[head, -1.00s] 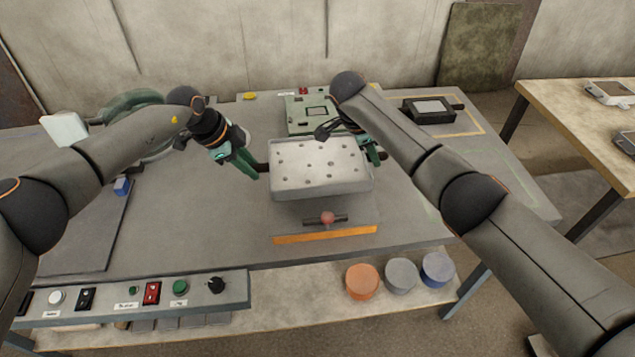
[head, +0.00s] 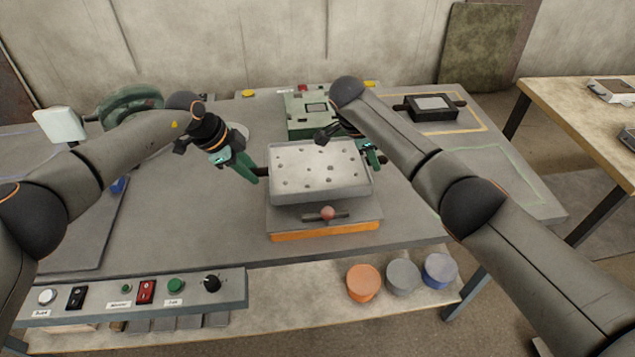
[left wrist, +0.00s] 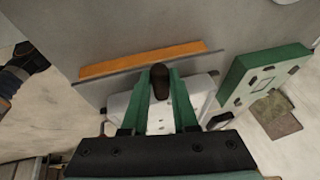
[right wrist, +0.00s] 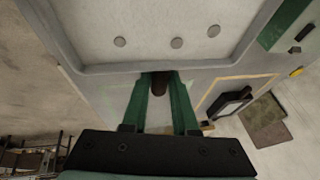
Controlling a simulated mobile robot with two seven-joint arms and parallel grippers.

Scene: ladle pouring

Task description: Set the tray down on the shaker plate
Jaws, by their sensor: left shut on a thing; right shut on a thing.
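The pale grey tray (head: 320,198) has several round studs on its floor and a dark handle at each side. My left gripper (head: 259,172) is shut on its left handle, which shows between the fingers in the left wrist view (left wrist: 161,84). My right gripper (head: 374,157) is shut on the right handle, seen in the right wrist view (right wrist: 158,84). The tray looks about level. The shaker plate (head: 290,222), grey with an orange front and a red-knobbed clamp (head: 327,213), lies below it, mostly hidden. I cannot tell whether tray and plate touch.
A pale green box (head: 305,118) stands just behind the tray. A black device (head: 432,108) sits in a yellow outline at the back right. A control panel (head: 130,297) runs along the front left. Several coloured lidded jars (head: 363,283) stand on the lower shelf.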

